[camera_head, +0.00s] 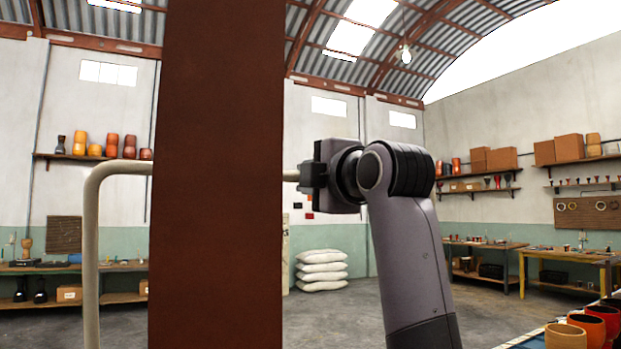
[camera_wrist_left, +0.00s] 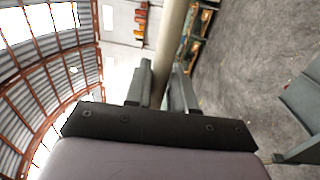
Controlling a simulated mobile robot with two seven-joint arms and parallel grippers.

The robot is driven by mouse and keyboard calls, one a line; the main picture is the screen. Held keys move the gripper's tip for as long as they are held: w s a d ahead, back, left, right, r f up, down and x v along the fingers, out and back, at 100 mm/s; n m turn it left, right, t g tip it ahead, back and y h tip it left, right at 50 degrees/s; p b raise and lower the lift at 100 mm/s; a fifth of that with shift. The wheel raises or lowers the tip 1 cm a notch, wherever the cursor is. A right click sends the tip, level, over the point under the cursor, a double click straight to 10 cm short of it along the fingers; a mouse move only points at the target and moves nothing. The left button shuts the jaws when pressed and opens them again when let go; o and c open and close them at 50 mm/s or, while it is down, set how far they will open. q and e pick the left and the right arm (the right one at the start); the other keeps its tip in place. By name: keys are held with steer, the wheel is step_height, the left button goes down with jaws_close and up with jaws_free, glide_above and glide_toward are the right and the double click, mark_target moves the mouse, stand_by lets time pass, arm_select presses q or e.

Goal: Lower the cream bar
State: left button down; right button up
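The cream bar (camera_head: 125,168) is a bent tube in the head view. Its left end curves down into an upright, its middle is hidden behind a wide rust-brown upright, and it comes out on the right at a gripper. I take this gripper (camera_head: 313,176) for my left one, though its arm comes up from the lower right. In the left wrist view the cream bar (camera_wrist_left: 171,40) runs between the fingers of my left gripper (camera_wrist_left: 162,80). Both fingers lie close along its sides and appear shut on it. My right gripper is in neither view.
The rust-brown upright (camera_head: 217,180) fills the left-centre of the head view from top to bottom. White sacks (camera_head: 321,270) are stacked on the far floor. Workbenches line the walls. Coloured drums (camera_head: 600,318) stand at the lower right.

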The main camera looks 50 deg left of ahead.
arm_select(q)
steer(key=x, duration=0.2)
steer(key=p+x, duration=0.1)
steer(key=x, duration=0.2)
steer(key=shift+w+a+r+p, duration=0.1)
steer(key=shift+a+r+p, duration=0.15)
steer(key=shift+a+p, duration=0.05)
steer(key=c, duration=1.1)
jaws_free()
steer(key=b+v, duration=0.2)
steer(key=v, duration=0.5)
